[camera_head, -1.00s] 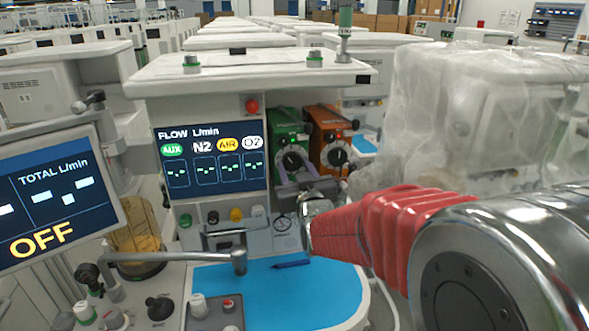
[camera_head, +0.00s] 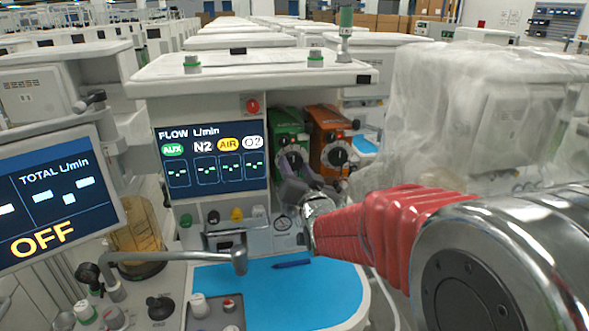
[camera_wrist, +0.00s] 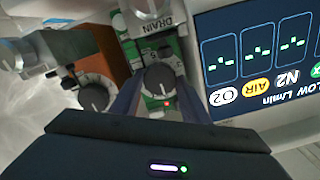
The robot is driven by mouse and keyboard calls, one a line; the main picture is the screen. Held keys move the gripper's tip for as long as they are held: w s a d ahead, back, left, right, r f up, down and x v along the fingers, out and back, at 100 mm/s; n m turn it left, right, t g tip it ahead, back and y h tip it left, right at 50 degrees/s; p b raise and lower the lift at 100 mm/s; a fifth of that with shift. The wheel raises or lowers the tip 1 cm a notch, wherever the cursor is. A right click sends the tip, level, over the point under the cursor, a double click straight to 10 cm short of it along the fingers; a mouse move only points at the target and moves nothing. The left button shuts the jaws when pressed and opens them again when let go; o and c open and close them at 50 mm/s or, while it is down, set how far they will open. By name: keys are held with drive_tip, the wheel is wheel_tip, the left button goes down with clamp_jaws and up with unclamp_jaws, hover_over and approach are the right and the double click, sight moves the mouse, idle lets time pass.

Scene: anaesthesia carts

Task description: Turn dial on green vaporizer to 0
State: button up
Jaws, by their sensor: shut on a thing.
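The green vaporizer (camera_head: 287,124) stands beside the flow screen on the cart. Its dark dial shows in the wrist view (camera_wrist: 159,81), between the two fingers of my gripper (camera_wrist: 152,101). In the head view my gripper (camera_head: 291,172) covers the dial's lower part. My gripper is shut on the dial. A small red light shows on the vaporizer just below the dial in the wrist view.
The orange vaporizer (camera_head: 326,132) with its own dial (camera_head: 338,155) is close on the right. The flow screen (camera_head: 213,157) is close on the left. A plastic-draped machine (camera_head: 470,110) stands at the right. A blue mat (camera_head: 325,295) lies below.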

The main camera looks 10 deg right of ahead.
idle(0.4)
drive_tip(key=o, duration=1.1)
drive_tip(key=shift+c, duration=0.2)
drive_tip(key=shift+s, duration=0.1)
